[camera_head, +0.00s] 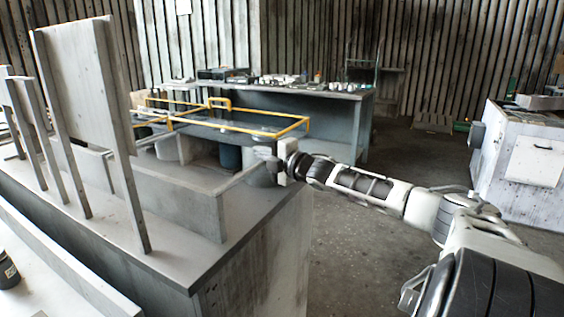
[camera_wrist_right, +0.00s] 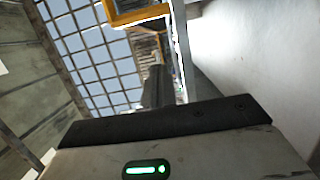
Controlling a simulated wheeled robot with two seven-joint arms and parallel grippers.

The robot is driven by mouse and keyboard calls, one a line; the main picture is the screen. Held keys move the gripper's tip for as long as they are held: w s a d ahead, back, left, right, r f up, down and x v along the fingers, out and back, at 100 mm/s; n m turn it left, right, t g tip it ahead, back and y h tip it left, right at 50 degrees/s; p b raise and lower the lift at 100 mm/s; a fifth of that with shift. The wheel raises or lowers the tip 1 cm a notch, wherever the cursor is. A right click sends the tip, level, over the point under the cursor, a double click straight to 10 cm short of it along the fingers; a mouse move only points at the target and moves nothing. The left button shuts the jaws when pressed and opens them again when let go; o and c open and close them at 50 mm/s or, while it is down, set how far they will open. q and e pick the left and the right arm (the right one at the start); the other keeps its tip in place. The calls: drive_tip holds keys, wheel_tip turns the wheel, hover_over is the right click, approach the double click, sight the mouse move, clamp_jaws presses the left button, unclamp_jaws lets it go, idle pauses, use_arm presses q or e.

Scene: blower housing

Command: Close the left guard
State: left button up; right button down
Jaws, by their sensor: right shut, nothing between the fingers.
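A low yellow rail frame (camera_head: 262,131) stands behind the grey housing (camera_head: 175,262), with a raised yellow loop at its middle. A tall grey panel (camera_head: 85,85) stands upright between posts on the housing. I cannot tell for sure which of these is the left guard. My right gripper (camera_head: 272,167) is shut and empty, reaching in from the right to just beyond the housing's right end, in front of the yellow frame. In the right wrist view the shut fingers (camera_wrist_right: 157,88) show dark, with a yellow edge (camera_wrist_right: 135,14) above. Any contact is unclear. My left gripper is out of view.
A workbench (camera_head: 300,88) with many small items stands behind the yellow frame. A whitish cabinet (camera_head: 525,165) stands at the right. Grey bins (camera_head: 229,156) sit under the frame. The floor (camera_head: 370,235) between housing and cabinet is clear.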

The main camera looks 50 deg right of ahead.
drive_tip(key=s+p, duration=0.1)
drive_tip(key=s, duration=0.5)
drive_tip(key=shift+s+a+p, duration=0.25)
drive_tip(key=shift+p, duration=0.1)
drive_tip(key=s+a+f+m+g, duration=0.45)
drive_tip(key=a+f, duration=0.35)
drive_tip(key=f, duration=0.4)
drive_tip(key=s+a+f+m+g, duration=0.4)
drive_tip(key=s+a+f, duration=0.3)
drive_tip(key=f, duration=0.5)
drive_tip(key=s+a+m+g+y, duration=0.1)
drive_tip(key=s+a+m+g, duration=0.1)
drive_tip(key=s+a, duration=0.35)
drive_tip(key=s+a+m+g, duration=0.2)
drive_tip(key=s+a, duration=0.1)
drive_tip(key=a, duration=0.6)
drive_tip(key=s+a+m+g+y, duration=0.1)
drive_tip(key=s+a+m+g, duration=0.2)
drive_tip(key=a, duration=0.5)
drive_tip(key=w+a+f+n+t+y, duration=0.1)
drive_tip(key=w+a+f+t+y, duration=0.1)
drive_tip(key=w+a+f+t, duration=0.3)
drive_tip(key=f+t, duration=0.1)
drive_tip(key=t, duration=0.2)
drive_tip(key=shift+a+y, duration=0.15)
drive_tip(key=shift+y, duration=0.25)
